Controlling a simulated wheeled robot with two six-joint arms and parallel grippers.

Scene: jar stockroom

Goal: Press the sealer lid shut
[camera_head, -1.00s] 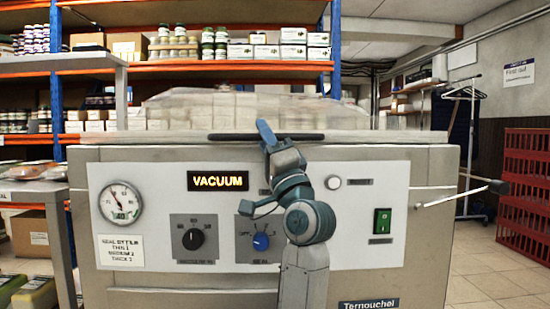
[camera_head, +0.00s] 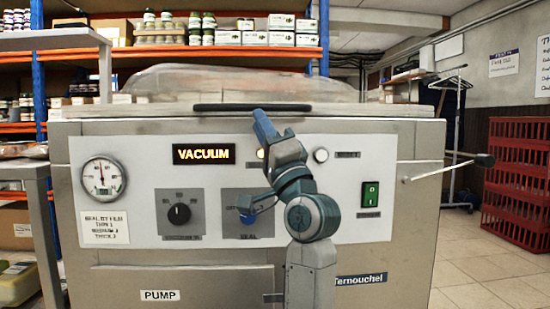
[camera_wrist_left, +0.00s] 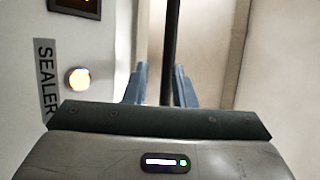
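The sealer (camera_head: 290,215) is a grey cabinet with a white front panel. Its lid has a clear dome (camera_head: 200,82) and lies low and roughly level along the cabinet top. A dark handle bar (camera_head: 225,107) runs along the lid's front edge. My left gripper (camera_head: 262,118) is up at this bar, near its middle. In the left wrist view the bar (camera_wrist_left: 171,50) shows between the two blue fingers (camera_wrist_left: 160,85), which stand apart. Contact with the bar is not clear. My right gripper is out of view.
The display (camera_head: 203,154) reads VACUUM. A pressure gauge (camera_head: 103,177), knobs and a green switch (camera_head: 370,194) sit on the panel. A rod (camera_head: 450,166) sticks out at right. Red crates (camera_head: 520,180) stand beyond open floor.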

